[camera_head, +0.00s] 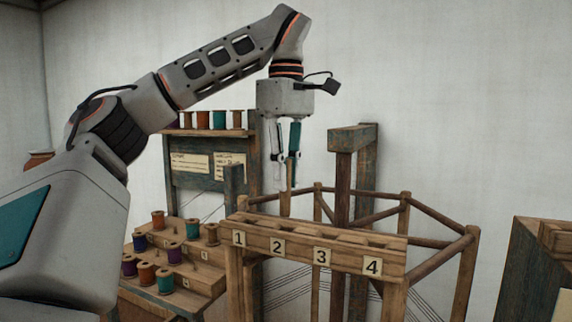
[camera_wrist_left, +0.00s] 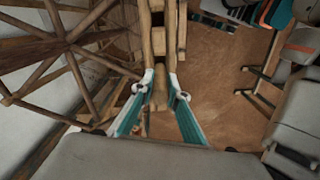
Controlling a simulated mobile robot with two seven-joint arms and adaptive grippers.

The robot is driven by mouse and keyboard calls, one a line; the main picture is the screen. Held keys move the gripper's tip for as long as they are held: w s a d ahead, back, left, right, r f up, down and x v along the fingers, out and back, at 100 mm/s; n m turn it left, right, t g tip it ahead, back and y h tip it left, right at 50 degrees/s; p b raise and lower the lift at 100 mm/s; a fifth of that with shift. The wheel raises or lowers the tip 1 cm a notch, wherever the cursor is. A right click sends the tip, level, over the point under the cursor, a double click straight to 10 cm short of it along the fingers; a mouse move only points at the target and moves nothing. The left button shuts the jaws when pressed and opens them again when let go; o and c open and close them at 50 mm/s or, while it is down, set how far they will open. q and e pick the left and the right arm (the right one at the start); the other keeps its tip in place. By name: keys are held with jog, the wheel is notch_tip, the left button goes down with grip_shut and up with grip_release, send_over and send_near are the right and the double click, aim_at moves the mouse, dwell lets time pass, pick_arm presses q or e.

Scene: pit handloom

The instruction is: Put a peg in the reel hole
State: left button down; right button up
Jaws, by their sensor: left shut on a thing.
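My left gripper (camera_head: 285,186) hangs pointing down over the left end of the numbered wooden rack. Its fingers are close together on a slim wooden peg (camera_head: 290,176), partly hidden by them. In the left wrist view the gripper (camera_wrist_left: 160,78) is over the rack, and the peg is hard to tell from the wood there. The wooden reel (camera_head: 430,238), a many-sided frame of round bars, stands behind the rack; its spokes (camera_wrist_left: 62,48) fill the left of the wrist view. I cannot make out the reel hole. My right gripper is not in view.
The rack (camera_head: 345,257) carries labels 1 to 4 and slots along its top. An upright post (camera_head: 342,190) rises behind it. Stepped shelves with thread spools (camera_head: 165,279) stand left, below my arm. A dark wooden cabinet (camera_head: 535,270) is at the right edge.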

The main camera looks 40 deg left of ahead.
aim_at(286, 216)
pick_arm(q)
jog(key=shift+f, duration=0.35)
jog(key=shift+f+b, duration=0.5)
jog(key=shift+f, duration=1.1)
jog(key=shift+f+b, duration=0.45)
jog(key=shift+f, duration=0.25)
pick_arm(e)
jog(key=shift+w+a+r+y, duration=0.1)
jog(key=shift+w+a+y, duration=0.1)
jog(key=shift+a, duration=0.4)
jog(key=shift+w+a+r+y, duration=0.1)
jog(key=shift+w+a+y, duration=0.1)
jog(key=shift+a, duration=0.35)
pick_arm(q)
jog(key=c, duration=1.9)
grip_release()
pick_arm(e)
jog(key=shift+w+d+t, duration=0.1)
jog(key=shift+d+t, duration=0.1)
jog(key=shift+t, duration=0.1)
